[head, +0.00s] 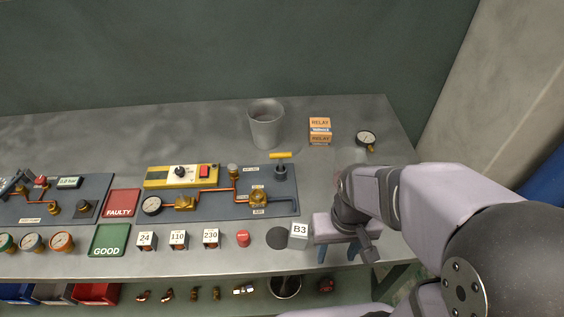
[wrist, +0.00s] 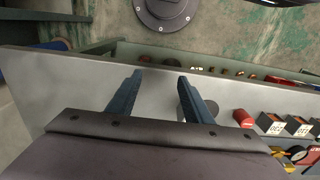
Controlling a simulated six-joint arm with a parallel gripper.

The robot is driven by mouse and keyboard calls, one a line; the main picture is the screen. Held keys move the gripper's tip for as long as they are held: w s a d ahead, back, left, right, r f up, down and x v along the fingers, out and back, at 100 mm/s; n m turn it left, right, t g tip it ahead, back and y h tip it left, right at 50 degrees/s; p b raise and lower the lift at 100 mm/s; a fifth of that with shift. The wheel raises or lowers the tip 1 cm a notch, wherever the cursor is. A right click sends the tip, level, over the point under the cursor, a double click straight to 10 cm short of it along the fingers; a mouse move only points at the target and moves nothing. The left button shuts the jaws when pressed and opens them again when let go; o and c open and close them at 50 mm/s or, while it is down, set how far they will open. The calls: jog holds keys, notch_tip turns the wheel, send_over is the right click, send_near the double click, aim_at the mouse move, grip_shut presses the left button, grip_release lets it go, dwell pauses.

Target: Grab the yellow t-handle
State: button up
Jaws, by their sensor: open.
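The yellow T-handle (head: 281,155) stands upright on a short dark valve at the back right corner of the grey-blue board (head: 225,208) in the head view. Its crossbar runs roughly left to right. My gripper (head: 337,255) is open and empty over the bench's front right part, to the right of and nearer than the handle. In the wrist view, the two dark blue fingers (wrist: 160,78) are apart with nothing between them. I cannot make out the T-handle in the wrist view.
A metal bucket (head: 266,126) stands behind the T-handle. A red cap (head: 243,238), a dark round pad (head: 278,238) and numbered blocks (head: 179,239) line the front. The bench right of the board looks mostly bare.

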jog(key=o, duration=0.5)
jog(key=shift+c, duration=0.2)
jog(key=shift+w+r, duration=0.1)
